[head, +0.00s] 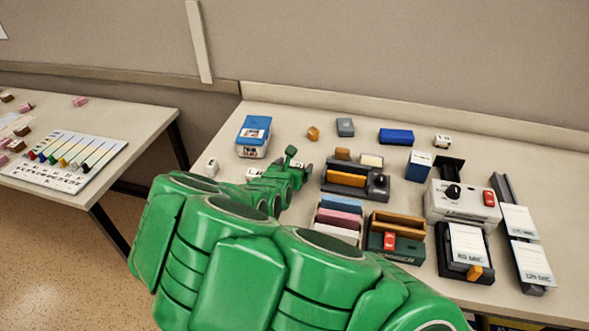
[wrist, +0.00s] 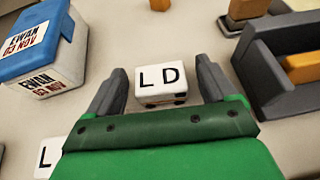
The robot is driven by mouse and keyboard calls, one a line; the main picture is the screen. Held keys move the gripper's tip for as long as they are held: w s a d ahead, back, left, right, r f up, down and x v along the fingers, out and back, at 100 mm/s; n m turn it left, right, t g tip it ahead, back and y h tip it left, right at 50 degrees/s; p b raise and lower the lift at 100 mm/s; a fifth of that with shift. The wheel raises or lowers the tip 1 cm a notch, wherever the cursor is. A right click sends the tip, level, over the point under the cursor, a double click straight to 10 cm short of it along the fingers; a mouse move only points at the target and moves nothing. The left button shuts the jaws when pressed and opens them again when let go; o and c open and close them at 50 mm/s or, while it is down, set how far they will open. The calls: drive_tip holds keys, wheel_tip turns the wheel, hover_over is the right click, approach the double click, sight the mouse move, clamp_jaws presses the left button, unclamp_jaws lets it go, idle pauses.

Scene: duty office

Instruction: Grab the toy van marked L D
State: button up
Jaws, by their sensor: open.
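The white toy van marked L D (wrist: 161,84) sits upright on the table in the wrist view, its letters on top. My gripper (wrist: 162,72) is open, with one grey finger to the left of the van and one to the right. Both fingers look apart from it. In the head view my gripper (head: 297,160) is low over the table, and the van there is mostly hidden by it. A second white van (wrist: 46,156) with an L showing is at the lower left of the wrist view, partly hidden by my gripper.
A blue and white box (wrist: 45,50) stands left of my gripper. A dark grey holder (wrist: 262,75) with an orange block is close on the right. Another white van (head: 212,168) is near the table's left edge. Card holders and a white device (head: 462,203) fill the right side.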

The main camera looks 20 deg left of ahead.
drive_tip(key=c, duration=1.1)
drive_tip(key=shift+o, duration=0.2)
drive_tip(key=shift+r, duration=0.1)
